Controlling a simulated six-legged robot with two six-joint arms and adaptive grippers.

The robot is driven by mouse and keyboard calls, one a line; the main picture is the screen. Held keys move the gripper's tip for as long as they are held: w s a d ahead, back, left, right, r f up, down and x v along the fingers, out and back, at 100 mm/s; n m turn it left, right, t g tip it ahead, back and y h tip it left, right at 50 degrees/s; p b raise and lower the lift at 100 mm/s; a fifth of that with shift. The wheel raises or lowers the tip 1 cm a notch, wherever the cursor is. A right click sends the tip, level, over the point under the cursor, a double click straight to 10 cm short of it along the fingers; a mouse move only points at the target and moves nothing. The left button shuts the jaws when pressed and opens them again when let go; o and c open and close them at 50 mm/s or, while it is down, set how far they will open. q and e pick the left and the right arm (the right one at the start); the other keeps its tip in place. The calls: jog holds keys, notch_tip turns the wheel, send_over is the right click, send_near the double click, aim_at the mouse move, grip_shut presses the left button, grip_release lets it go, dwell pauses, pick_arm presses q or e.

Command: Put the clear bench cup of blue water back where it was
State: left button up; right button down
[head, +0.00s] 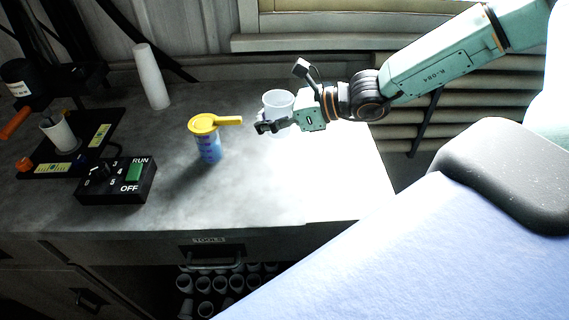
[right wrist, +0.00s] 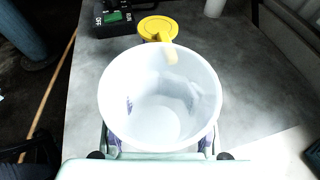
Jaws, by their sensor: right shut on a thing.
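My right gripper (head: 277,123) is shut around a clear, whitish cup (head: 279,100) and holds it upright over the bench's right part. In the right wrist view the cup (right wrist: 160,97) fills the middle, open end towards the camera. Its inside looks pale and I see no blue water in it. Faint blue-purple marks show on its wall. A second cup (head: 209,150), holding blue liquid, stands on the bench left of the gripper under a yellow handled top (head: 205,124). That yellow top also shows beyond the held cup in the right wrist view (right wrist: 157,27). My left gripper is out of view.
The grey bench (head: 240,195) is clear around the blue cup, brightly lit at right. A RUN/OFF control box (head: 117,181) sits at left. A white cylinder (head: 151,77) stands at the back. A dark stand (head: 88,145) holds a white cup. Several cups fill a shelf below.

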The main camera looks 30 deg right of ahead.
aim_at(264, 163)
notch_tip(264, 163, down, 6)
jog(key=b, duration=0.3)
jog(key=shift+a, duration=0.15)
jog(key=shift+w+f, duration=0.1)
jog(key=shift+f, duration=0.2)
jog(key=f, duration=0.1)
jog(key=f+b, duration=0.1)
jog(key=shift+a+f+b, duration=0.25)
jog(key=shift+f+b, duration=0.05)
jog(key=shift+f, duration=0.45)
jog(key=shift+d, duration=0.35)
jog(key=shift+a+f+b, duration=0.2)
jog(key=shift+b, duration=0.15)
jog(key=c, duration=1.2)
grip_release()
jog(key=shift+r, duration=0.15)
jog(key=o, duration=0.3)
jog(key=shift+d, duration=0.1)
jog(key=shift+o, duration=1.2)
